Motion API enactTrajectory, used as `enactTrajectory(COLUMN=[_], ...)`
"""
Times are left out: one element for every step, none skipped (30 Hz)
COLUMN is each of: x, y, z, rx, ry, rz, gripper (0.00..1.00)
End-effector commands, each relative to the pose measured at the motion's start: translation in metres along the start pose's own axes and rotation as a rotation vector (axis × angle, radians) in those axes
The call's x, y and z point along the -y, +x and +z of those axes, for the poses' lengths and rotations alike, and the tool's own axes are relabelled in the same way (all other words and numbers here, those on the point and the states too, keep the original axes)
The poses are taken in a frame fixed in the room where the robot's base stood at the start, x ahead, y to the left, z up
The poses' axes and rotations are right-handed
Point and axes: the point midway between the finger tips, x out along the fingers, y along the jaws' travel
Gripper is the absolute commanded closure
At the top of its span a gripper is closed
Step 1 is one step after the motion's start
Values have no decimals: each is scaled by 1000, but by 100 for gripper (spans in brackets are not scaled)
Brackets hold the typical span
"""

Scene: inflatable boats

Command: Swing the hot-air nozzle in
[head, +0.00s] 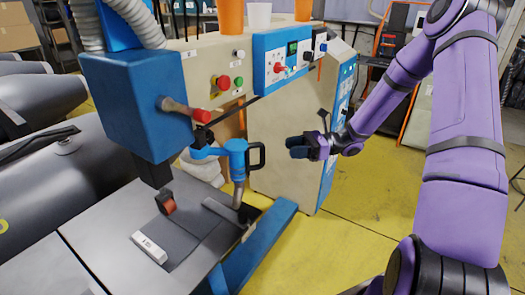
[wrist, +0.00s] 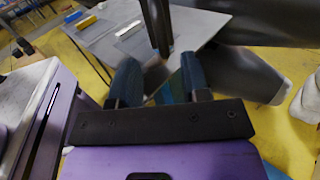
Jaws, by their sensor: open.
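The hot-air nozzle (head: 237,158) is a blue hot-air tool with a black loop handle on its right and a metal tube pointing down. It hangs on a blue arm beside the blue press head, with the tube's lower end by the right edge of the grey work table (head: 95,240). My gripper (head: 290,147) is open and empty, just right of the black handle, with a small gap seen between them. In the wrist view my gripper's fingers (wrist: 158,82) stand apart. A dark upright post shows beyond them, too blurred to name.
The blue press head (head: 145,105) with a red-knobbed lever (head: 188,109) stands left of the tool. A red roller (head: 166,202) and a white block (head: 149,247) lie on the table. The control cabinet (head: 290,165) stands behind.

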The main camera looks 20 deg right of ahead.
Motion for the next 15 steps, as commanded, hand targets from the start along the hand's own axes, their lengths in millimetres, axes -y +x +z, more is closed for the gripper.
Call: enactTrajectory(x=[0,-1,-1,-1,-1,-1,-1,-1,-1,-1,-1,-1,-1,-1,-1], y=[8,12,19,24,30,37,43,48,55,60,65,71,75,79,83], z=[0,0,0,0,0,0,0,0,0,0,0,0,0,0,0], rx=[0,1,1,0,0,0,0,0,-1,0,0,-1,-1,-1,0], ry=[0,0,0,0,0,0,0,0,0,-1,0,0,0,0,0], rz=[3,3,5,4,4,5,5,4,5,5,4,4,4,4,4], gripper=[57,57,57,57,57,57,57,57,57,57,57,57,57,57,57])
